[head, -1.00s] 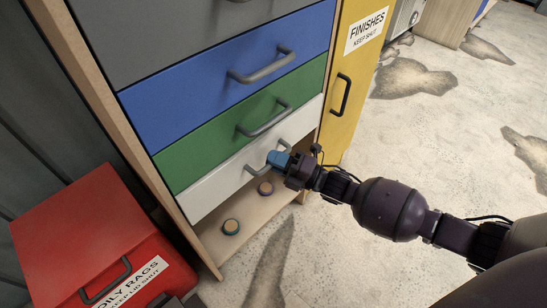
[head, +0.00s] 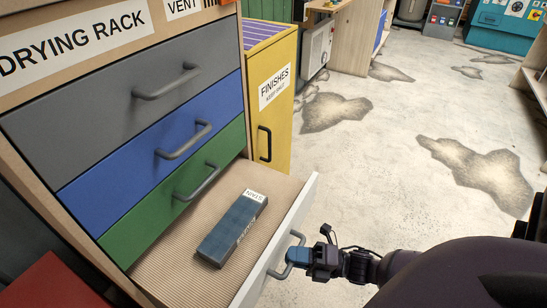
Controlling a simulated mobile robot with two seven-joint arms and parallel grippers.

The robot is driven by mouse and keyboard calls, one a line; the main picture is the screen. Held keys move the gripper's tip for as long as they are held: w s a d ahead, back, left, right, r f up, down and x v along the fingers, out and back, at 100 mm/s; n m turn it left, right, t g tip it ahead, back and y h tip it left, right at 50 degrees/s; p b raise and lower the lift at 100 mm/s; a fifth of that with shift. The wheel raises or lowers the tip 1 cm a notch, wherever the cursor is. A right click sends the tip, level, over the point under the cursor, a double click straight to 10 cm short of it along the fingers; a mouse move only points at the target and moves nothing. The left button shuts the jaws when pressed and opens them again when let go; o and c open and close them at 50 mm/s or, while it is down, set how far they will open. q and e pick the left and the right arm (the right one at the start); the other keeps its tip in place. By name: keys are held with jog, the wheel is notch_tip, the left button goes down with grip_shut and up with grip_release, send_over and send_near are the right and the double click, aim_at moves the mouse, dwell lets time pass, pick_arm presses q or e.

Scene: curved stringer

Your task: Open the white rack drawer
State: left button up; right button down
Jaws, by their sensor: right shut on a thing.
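The white drawer (head: 308,205) is the lowest drawer of the drying rack and stands pulled well out. Its ribbed tan floor (head: 180,255) shows, with a dark blue box (head: 232,229) labelled STAIN lying on it. My right gripper (head: 299,257) is at the front of the drawer, shut on its grey handle (head: 277,272). The fingers cover part of the handle. My left gripper is not in view.
Closed grey, blue and green drawers (head: 130,215) sit above the white one. A yellow FINISHES cabinet (head: 275,125) stands beside the rack. A red bin (head: 45,285) is at lower left. Stained concrete floor (head: 400,190) at right is open.

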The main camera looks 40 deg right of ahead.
jog(key=s, duration=0.1)
jog(key=s+d, duration=0.1)
jog(key=s, duration=0.2)
jog(key=shift+s+d, duration=0.15)
jog(key=shift+d, duration=0.2)
jog(key=c, duration=1.1)
grip_release()
jog(key=shift+c, duration=0.2)
